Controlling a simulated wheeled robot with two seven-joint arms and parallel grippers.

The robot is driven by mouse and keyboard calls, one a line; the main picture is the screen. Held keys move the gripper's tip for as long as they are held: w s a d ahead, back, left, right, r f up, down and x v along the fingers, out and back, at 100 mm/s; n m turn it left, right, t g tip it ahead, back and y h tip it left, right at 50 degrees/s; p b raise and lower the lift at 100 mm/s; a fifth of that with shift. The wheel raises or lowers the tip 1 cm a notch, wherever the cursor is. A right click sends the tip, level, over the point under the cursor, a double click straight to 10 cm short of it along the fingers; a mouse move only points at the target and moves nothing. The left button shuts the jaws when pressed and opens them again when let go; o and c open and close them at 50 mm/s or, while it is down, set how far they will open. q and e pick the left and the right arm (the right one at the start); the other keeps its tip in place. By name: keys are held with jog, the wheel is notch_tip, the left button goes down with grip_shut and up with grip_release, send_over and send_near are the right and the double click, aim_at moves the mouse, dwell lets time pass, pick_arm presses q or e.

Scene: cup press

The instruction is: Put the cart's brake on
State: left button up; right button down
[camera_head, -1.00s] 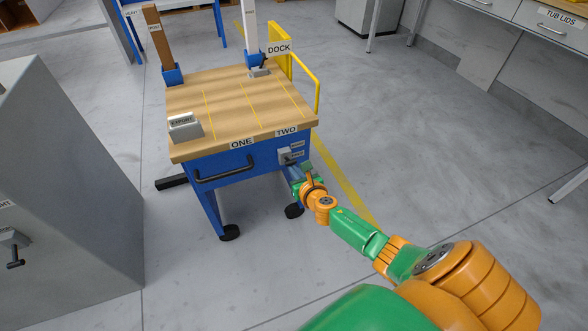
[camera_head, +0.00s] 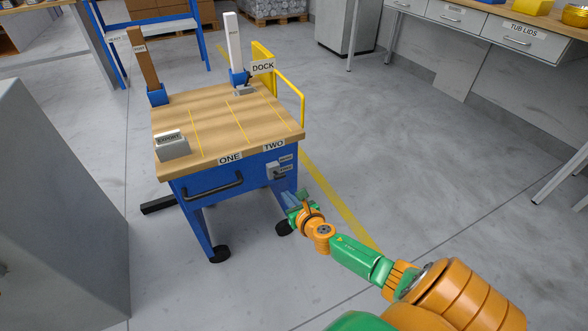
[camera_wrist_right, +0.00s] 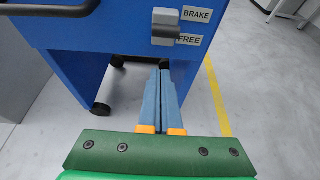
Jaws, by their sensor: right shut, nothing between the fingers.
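The cart (camera_head: 238,150) is blue with a wooden top. On its front right is the brake switch, a pale housing (camera_wrist_right: 165,18) with a dark grey lever (camera_wrist_right: 178,38). In the right wrist view the lever lies low, its end beside the FREE label (camera_wrist_right: 190,40) and below the BRAKE label (camera_wrist_right: 197,15). The switch also shows in the head view (camera_head: 272,169). My right gripper (camera_wrist_right: 165,66) is shut and empty, its blue fingers pointing at the cart just below the lever, with a gap between them. My left gripper is out of view.
A black handle (camera_head: 213,188) crosses the cart's front left of the switch. A grey cabinet (camera_head: 60,210) stands at the left. A yellow rail (camera_head: 290,92) and DOCK sign (camera_head: 262,67) are behind the cart. The floor to the right is clear.

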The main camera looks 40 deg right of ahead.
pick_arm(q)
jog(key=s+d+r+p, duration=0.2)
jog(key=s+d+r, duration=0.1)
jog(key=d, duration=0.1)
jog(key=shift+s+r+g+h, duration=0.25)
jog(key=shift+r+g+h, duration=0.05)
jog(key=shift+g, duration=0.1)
pick_arm(e)
jog(key=s+a+r, duration=0.1)
jog(key=s+r, duration=0.3)
jog(key=s, duration=0.1)
jog(key=shift+s, duration=0.25)
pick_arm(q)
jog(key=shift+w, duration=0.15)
